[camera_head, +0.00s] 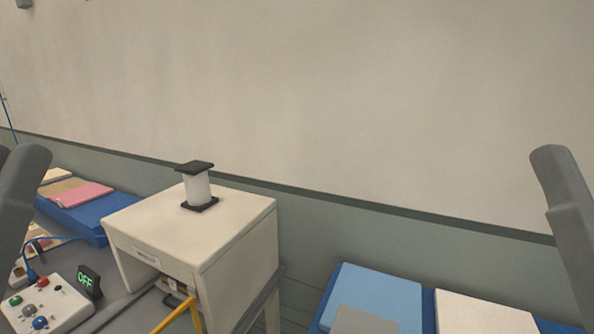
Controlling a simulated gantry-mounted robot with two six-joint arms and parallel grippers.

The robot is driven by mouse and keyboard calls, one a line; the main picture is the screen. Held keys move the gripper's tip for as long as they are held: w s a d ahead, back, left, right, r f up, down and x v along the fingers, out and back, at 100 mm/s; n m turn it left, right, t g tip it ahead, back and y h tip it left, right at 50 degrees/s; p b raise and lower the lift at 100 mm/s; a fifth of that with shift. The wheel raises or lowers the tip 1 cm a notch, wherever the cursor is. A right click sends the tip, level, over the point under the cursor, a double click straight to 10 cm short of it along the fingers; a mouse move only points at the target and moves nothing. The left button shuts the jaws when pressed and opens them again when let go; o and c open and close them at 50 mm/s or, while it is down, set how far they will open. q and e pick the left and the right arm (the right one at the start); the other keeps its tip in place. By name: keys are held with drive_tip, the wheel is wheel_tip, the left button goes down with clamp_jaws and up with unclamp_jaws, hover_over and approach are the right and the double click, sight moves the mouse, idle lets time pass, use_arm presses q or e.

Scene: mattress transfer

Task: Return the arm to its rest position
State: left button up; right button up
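A grey part of my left arm (22,200) stands upright at the left edge. A grey part of my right arm (568,215) stands upright at the right edge. Both are apart from everything else in view. No gripper fingers show on either side, so whether they are open or shut is hidden. No mattress can be made out for certain.
A white box-shaped machine (190,232) carries a black-and-white spool (197,187). Blue trays (95,214) hold flat pads; a light blue pad (383,293) lies right. The wall behind is bare.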

wheel_tip(320, 180, up, 30)
drive_tip(key=p, duration=2.7)
drive_tip(key=shift+p, duration=0.4)
drive_tip(key=shift+r, duration=0.15)
